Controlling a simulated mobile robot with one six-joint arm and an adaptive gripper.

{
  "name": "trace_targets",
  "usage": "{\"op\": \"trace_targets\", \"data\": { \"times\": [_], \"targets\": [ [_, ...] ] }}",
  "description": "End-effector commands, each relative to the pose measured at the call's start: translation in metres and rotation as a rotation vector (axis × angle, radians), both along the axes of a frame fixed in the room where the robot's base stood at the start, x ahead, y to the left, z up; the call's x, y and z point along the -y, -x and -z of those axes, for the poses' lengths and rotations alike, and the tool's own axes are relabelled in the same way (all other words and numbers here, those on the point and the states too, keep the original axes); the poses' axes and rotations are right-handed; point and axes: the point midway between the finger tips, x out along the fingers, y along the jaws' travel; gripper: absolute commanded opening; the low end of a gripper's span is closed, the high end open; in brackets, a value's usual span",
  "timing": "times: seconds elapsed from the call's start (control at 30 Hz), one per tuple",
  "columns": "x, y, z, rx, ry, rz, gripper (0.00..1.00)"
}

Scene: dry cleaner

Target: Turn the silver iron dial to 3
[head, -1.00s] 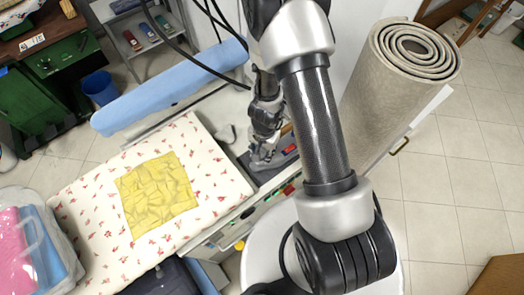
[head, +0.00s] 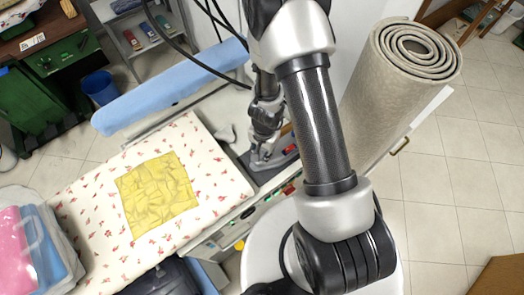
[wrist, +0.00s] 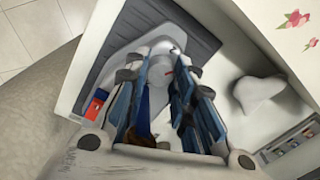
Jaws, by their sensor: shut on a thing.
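The silver iron (wrist: 128,62) lies on a dark grey pad (wrist: 195,32) in the wrist view. In the head view part of the iron (head: 262,163) shows below my gripper (head: 266,130), at the right end of the ironing table. My gripper (wrist: 165,66) is over the iron, its two blue-sided fingers closed in on a small light grey knob (wrist: 166,56), which looks like the dial. A small red mark (wrist: 168,72) shows between the fingertips. The dial's numbers cannot be read, and the fingers hide part of the iron.
A yellow cloth (head: 155,194) lies on the flowered ironing board (head: 92,190). A blue padded arm (head: 170,86) lies behind it. A rolled carpet (head: 375,105) stands close on the right. Buttons line the table's front panel (head: 235,228). A pale rounded piece (wrist: 262,97) lies beside the pad.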

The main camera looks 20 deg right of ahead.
Motion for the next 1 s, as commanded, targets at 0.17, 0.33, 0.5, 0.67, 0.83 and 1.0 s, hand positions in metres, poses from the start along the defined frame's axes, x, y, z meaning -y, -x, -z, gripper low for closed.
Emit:
{"op": "trace_targets", "data": {
  "times": [0.17, 0.33, 0.5, 0.67, 0.83, 1.0],
  "targets": [
    [0.0016, -0.0017, -0.0003, 0.005, 0.005, 0.026, 0.00],
    [0.0017, -0.0018, -0.0002, 0.006, 0.004, 0.087, 0.00],
    [0.0019, -0.0016, -0.0003, 0.006, 0.005, 0.196, 0.00],
    [0.0021, -0.0014, -0.0005, 0.007, 0.006, 0.305, 0.00],
    [0.0020, -0.0010, -0.0006, 0.008, 0.005, 0.398, 0.00],
    [0.0020, -0.0007, -0.0006, 0.007, 0.004, 0.460, 0.00]
  ]
}}
